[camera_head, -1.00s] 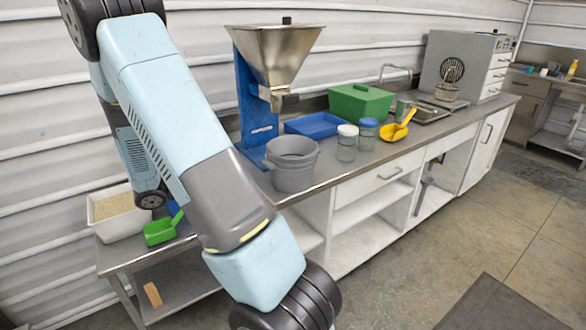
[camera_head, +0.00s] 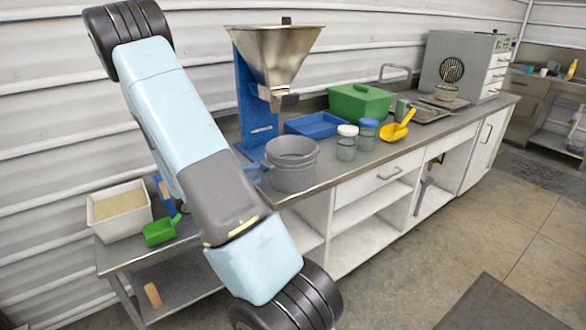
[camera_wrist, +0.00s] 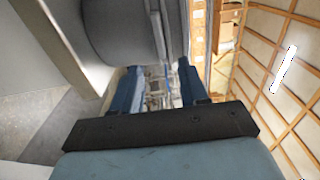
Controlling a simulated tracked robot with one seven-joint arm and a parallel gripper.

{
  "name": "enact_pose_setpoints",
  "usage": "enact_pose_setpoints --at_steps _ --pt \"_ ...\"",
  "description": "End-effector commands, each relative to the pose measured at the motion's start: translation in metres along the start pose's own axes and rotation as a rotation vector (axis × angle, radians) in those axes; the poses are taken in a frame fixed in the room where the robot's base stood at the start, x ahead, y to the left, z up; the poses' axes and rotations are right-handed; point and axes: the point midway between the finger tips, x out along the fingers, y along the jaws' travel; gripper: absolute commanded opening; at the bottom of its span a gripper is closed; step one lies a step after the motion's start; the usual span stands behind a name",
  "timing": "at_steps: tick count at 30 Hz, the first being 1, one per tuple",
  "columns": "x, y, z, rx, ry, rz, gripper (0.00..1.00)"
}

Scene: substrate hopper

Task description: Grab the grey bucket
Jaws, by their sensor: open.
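The grey bucket (camera_head: 291,165) stands upright on the front edge of the metal worktop in the head view, with its open rim facing up. In the wrist view, a large grey rounded surface with a rim, apparently the bucket (camera_wrist: 115,32), fills the top middle, just beyond the fingers. My gripper (camera_wrist: 157,78) is open, with two blue fingers apart and nothing seen held between them. I cannot tell whether a finger touches the bucket. In the head view my arm covers most of the gripper.
A blue stand with a metal hopper (camera_head: 274,55) rises behind the bucket. Two jars, one white-lidded (camera_head: 346,142), a blue tray (camera_head: 317,124), a green box (camera_head: 360,103) and a yellow scoop (camera_head: 398,128) stand to the right. A sand tub (camera_head: 120,212) and green scoop (camera_head: 160,231) sit lower left.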

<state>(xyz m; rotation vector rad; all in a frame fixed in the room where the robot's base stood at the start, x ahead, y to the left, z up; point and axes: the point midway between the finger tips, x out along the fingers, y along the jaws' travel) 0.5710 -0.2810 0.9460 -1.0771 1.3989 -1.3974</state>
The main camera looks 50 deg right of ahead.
Motion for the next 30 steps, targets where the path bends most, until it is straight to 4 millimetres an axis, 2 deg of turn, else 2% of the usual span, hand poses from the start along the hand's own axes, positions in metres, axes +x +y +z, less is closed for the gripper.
enact_pose_setpoints --at_steps 5,12,15,23,30 --pt "0.012 0.000 0.002 0.001 0.002 0.001 0.44" --pt "0.043 -0.001 0.006 0.001 0.002 0.001 0.44" --pt "0.050 -0.001 0.007 0.001 0.000 0.001 0.44" --pt "0.053 0.000 0.007 0.001 -0.001 0.001 0.44" --pt "0.052 -0.001 0.007 0.001 -0.001 0.001 0.23"
